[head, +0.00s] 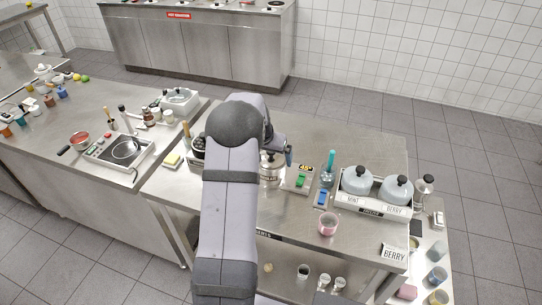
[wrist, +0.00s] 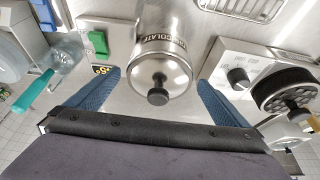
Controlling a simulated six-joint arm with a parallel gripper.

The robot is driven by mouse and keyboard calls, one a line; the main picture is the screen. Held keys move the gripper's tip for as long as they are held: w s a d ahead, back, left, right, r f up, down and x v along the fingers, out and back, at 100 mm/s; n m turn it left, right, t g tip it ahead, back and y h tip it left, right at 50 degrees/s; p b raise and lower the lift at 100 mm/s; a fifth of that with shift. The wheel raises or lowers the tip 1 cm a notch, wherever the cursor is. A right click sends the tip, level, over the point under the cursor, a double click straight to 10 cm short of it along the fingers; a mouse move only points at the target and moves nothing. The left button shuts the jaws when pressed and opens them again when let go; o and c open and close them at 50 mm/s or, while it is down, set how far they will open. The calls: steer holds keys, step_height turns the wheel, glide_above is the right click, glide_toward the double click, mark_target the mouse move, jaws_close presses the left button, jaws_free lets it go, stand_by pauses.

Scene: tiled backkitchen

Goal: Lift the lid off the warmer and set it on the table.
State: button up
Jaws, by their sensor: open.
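The warmer (head: 271,178) is a round steel pot on the steel table (head: 388,150), partly hidden behind my arm in the head view. In the wrist view its wall carries a "CHOCOLATE" label (wrist: 160,43). Its shiny steel lid (wrist: 160,66) is on the pot, with a black knob (wrist: 157,92) standing up from the middle. My gripper (wrist: 159,79) is open and empty. Its two blue fingers appear on either side of the lid in the wrist view, apart from it. In the head view only part of my gripper (head: 288,157) shows, beside the pot.
Close to the pot are a green switch (wrist: 97,42) and a control box with a black dial (wrist: 238,77). A clear bottle with a teal handle (head: 328,172), a pink cup (head: 327,224) and a freezer box (head: 350,204) stand right. The table's back right is bare.

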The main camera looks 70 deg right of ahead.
mark_target(269, 161)
steer(key=shift+c, duration=0.6)
steer(key=c, duration=0.7)
steer(key=shift+r, duration=0.1)
step_height(269, 161, up, 10)
steer(key=b, duration=0.3)
